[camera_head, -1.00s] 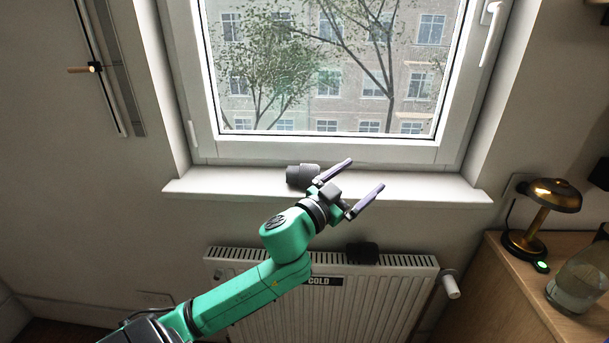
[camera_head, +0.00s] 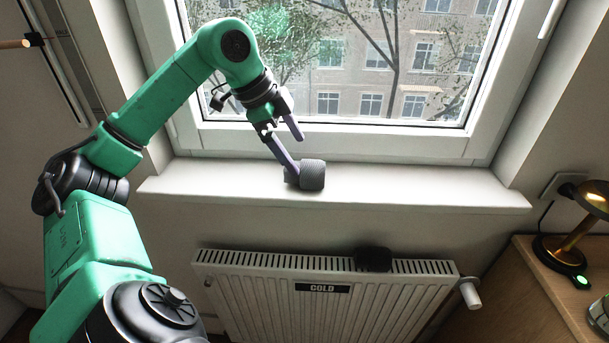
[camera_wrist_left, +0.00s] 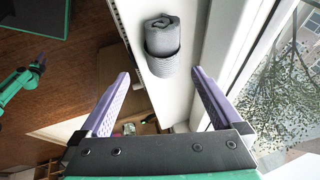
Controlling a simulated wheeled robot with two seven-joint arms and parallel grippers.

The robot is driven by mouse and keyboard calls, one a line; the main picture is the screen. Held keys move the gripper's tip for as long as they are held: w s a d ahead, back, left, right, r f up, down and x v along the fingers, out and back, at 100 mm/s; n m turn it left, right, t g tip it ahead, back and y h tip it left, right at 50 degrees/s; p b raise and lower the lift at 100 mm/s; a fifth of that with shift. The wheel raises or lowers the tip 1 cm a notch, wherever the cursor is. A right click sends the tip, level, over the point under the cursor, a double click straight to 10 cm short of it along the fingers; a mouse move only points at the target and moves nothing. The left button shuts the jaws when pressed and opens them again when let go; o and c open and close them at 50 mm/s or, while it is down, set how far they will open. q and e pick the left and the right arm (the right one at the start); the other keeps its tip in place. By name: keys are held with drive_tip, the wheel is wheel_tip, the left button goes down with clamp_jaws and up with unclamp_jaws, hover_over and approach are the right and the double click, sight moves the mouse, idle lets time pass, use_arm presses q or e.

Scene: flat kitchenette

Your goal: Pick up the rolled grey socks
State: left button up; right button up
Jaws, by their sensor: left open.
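The rolled grey socks (camera_head: 313,175) lie on the white windowsill (camera_head: 420,190), below the window. They also show in the left wrist view (camera_wrist_left: 162,42), ahead of the fingertips and roughly centred between the lines of the two fingers. My left gripper (camera_head: 296,153) is open and empty, reaching down over the sill from the left. In the head view one fingertip overlaps the left end of the socks; I cannot tell whether it touches. The left wrist view (camera_wrist_left: 160,73) shows both fingers spread. A green arm with a small dark end, seemingly my right gripper (camera_wrist_left: 38,65), shows at the left there.
A radiator (camera_head: 323,310) marked COLD hangs under the sill, with a dark lump (camera_head: 373,259) on its top. The window frame (camera_head: 350,145) rises behind the socks. A brass lamp (camera_head: 570,240) stands on a wooden cabinet (camera_head: 545,290) at right. The sill right of the socks is clear.

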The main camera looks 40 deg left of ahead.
sight(307, 165)
use_arm(q)
drive_tip(key=x, duration=0.4)
drive_tip(key=p+x, duration=0.1)
drive_tip(key=x, duration=0.3)
drive_tip(key=shift+w+r, duration=0.1)
drive_tip(key=shift+w, duration=0.25)
drive_tip(key=c, duration=1.1)
use_arm(e)
drive_tip(key=shift+w+a+r, duration=0.25)
drive_tip(key=shift+a+r, duration=0.1)
drive_tip(key=shift+r, duration=0.25)
